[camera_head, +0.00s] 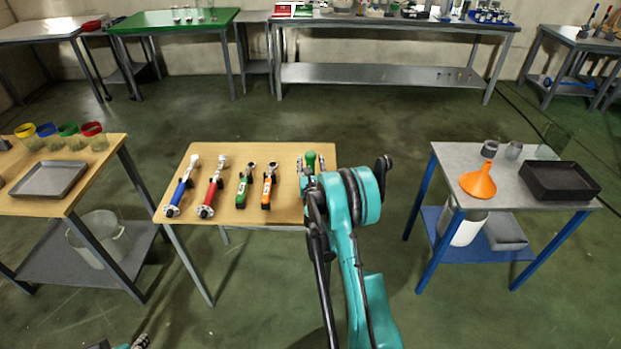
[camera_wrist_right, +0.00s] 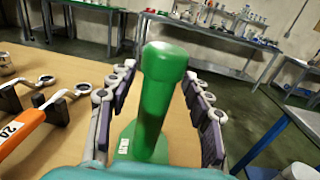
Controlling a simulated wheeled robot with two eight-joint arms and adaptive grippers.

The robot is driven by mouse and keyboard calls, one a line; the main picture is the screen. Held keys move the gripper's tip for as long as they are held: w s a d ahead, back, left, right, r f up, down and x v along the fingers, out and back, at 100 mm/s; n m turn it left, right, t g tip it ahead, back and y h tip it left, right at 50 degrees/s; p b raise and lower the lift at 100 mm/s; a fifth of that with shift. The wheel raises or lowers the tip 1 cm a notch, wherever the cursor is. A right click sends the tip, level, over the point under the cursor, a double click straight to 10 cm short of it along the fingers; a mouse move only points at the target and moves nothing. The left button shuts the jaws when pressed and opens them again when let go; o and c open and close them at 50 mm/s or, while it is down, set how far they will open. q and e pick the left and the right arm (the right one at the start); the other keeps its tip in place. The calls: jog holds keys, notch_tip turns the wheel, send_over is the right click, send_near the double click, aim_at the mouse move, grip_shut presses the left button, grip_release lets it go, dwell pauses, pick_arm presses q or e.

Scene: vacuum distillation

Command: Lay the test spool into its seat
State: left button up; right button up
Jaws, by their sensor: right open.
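A green upright cylinder (camera_wrist_right: 158,100) with a flat, labelled green base stands on the wooden table (camera_head: 236,165); its top also shows in the head view (camera_head: 310,157). My right gripper (camera_wrist_right: 162,72) is open, with one finger on each side of the cylinder. A small gap shows on its right; contact on the left is unclear. I cannot tell whether this cylinder is the test spool, and no seat is clearly recognisable. Part of my left gripper (camera_head: 139,342) shows at the bottom edge, mostly cut off. My right arm hides the table's right end.
Blue (camera_head: 180,187), red (camera_head: 212,188), green (camera_head: 244,186) and orange (camera_head: 269,186) handled tools lie left of the cylinder. The right table (camera_head: 450,160) holds an orange funnel (camera_head: 479,183) and a black tray (camera_head: 558,180). Floor is free between the tables.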

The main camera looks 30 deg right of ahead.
jog(key=x, duration=0.3)
jog(key=shift+w+b, duration=0.25)
jog(key=shift+b, duration=0.15)
grip_shut()
